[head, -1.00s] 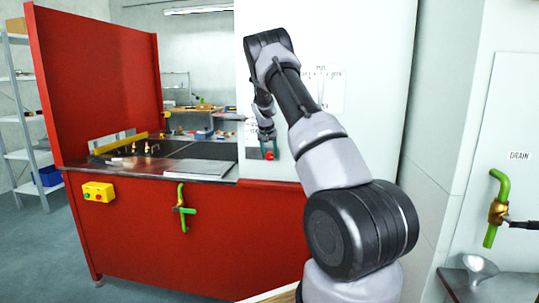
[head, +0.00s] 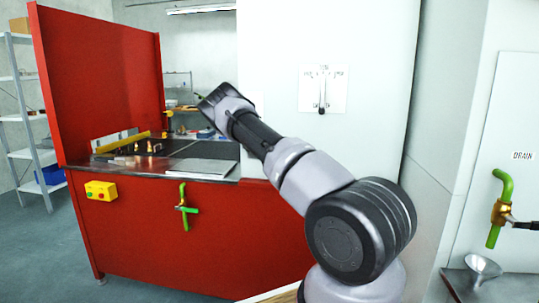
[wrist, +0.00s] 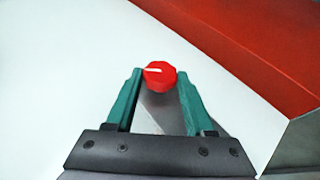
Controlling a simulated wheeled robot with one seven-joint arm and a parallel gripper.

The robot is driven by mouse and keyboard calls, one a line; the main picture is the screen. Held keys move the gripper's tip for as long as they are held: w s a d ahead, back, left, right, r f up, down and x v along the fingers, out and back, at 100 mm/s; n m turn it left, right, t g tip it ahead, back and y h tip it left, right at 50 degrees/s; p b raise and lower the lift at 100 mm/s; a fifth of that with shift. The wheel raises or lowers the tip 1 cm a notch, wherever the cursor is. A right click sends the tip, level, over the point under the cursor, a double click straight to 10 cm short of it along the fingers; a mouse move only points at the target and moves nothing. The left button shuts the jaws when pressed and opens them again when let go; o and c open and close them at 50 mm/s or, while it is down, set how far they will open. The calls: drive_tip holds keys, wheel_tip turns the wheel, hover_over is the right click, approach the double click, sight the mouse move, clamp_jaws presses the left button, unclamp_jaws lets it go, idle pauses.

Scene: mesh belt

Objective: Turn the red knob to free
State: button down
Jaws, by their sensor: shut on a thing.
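The red knob (wrist: 161,79) is on a white surface in the wrist view. A short white mark on its face points to the left. My gripper (wrist: 159,74) has its two green fingers on either side of the knob and is shut on it. In the head view my own arm hides both the knob and the gripper. Any lettering around the knob is not visible in the wrist view.
A white scale plate (head: 338,88) with a dark pointer is on the white panel (head: 375,140). The red cabinet (head: 130,230) carries a yellow button box (head: 101,191) and a green-handled valve (head: 184,209). Another green valve (head: 502,210) is at the right.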

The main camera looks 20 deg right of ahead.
drive_tip(key=h, duration=0.2)
drive_tip(key=f+n+g+h, duration=0.1)
drive_tip(key=shift+w+a+g+h, duration=0.2)
drive_tip(key=shift+g+h, duration=0.1)
drive_tip(key=shift+h, duration=0.1)
drive_tip(key=shift+f+n+g+h, duration=0.2)
drive_tip(key=shift+n+g+h, duration=0.35)
drive_tip(key=shift+h, duration=1.05)
drive_tip(key=shift+n, duration=0.25)
drive_tip(key=shift+c, duration=1.3)
unclamp_jaws()
